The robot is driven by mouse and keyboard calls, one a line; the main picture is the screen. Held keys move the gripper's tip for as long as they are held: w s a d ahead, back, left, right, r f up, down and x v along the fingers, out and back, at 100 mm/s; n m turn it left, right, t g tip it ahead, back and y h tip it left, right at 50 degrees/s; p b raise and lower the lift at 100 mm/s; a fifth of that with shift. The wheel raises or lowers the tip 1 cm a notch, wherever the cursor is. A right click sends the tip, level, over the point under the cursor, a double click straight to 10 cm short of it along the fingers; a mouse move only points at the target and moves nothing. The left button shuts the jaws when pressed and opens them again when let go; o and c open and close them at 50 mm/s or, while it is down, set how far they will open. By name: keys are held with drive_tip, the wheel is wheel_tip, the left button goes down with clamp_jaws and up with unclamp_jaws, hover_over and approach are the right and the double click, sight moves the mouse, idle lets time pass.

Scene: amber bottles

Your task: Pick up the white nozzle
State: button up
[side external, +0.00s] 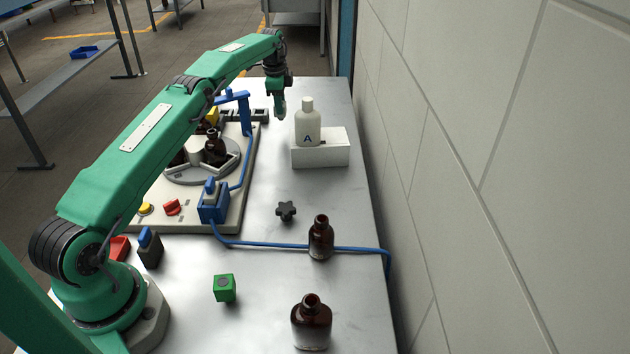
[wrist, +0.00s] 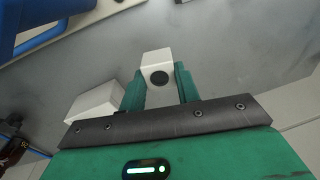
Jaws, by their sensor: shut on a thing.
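My gripper (wrist: 160,85) is shut on the white nozzle (wrist: 155,62), a small white block with a round dark hole in its face. The nozzle sits between the two green fingers in the wrist view, its far end sticking out past the tips. In the side external view my gripper (side external: 279,108) is over the far part of the metal table, left of the white bottle marked A (side external: 307,122). The nozzle is too small there to make out clearly.
The white bottle stands at a white box (side external: 330,155). A rotary fixture with amber bottles (side external: 214,146) and a blue post (side external: 246,112) are left of my gripper. Amber bottles (side external: 320,238) (side external: 311,325), a black knob (side external: 286,210) and a green cube (side external: 224,288) are nearer. A wall (side external: 470,150) bounds the right.

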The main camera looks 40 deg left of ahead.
drive_tip(key=s+d+r, duration=0.1)
drive_tip(key=d+r, duration=0.5)
drive_tip(key=d, duration=0.5)
drive_tip(key=shift+s+r, duration=0.2)
drive_tip(key=shift+r, duration=0.15)
idle(0.4)
